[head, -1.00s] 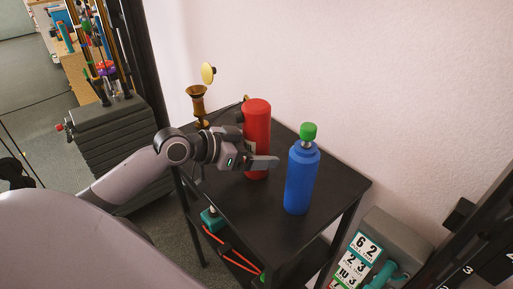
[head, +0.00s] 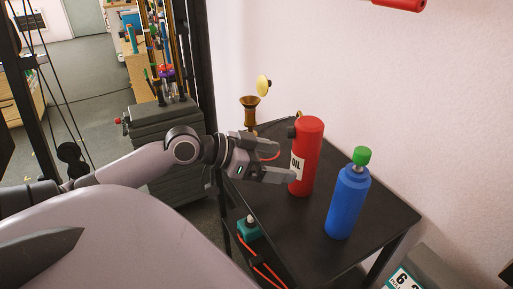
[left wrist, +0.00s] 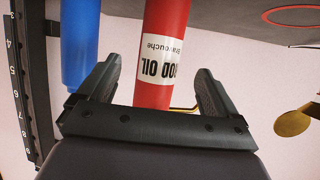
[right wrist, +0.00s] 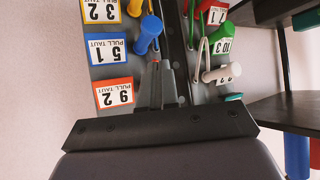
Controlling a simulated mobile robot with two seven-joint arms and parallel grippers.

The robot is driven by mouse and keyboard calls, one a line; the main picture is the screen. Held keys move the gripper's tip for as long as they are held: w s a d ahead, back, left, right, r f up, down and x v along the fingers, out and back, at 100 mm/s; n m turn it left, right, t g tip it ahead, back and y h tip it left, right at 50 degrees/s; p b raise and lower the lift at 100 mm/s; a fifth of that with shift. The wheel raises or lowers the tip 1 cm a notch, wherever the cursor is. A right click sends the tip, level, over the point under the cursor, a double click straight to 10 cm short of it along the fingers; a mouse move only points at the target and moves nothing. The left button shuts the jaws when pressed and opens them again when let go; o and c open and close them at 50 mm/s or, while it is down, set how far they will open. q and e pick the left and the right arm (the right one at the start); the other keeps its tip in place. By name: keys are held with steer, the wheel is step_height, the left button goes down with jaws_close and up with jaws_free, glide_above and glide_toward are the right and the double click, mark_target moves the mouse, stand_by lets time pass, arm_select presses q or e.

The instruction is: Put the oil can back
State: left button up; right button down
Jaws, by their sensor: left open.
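The red oil can (head: 306,160) stands upright on a small black table (head: 275,230), its white OIL label facing my left arm. My left gripper (head: 284,165) is open at the can's left side. In the left wrist view the can (left wrist: 160,85) shows between the two spread fingers, with a gap on each side. Its upper end is hidden by the gripper body. A red ring outline (left wrist: 297,15) is marked on the tabletop there. My right gripper (right wrist: 161,88) has its fingers together and empty, in front of a panel of numbered pull tags.
A blue bottle with a green cap (head: 349,200) stands right of the can. A brass funnel-like object (head: 249,110) is behind it at the left. A teal item (head: 248,228) and red cables (head: 258,262) are lower down. Colored handles (right wrist: 146,35) hang on the panel.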

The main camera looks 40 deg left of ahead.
arm_select(q)
steer(key=shift+v, duration=2.15)
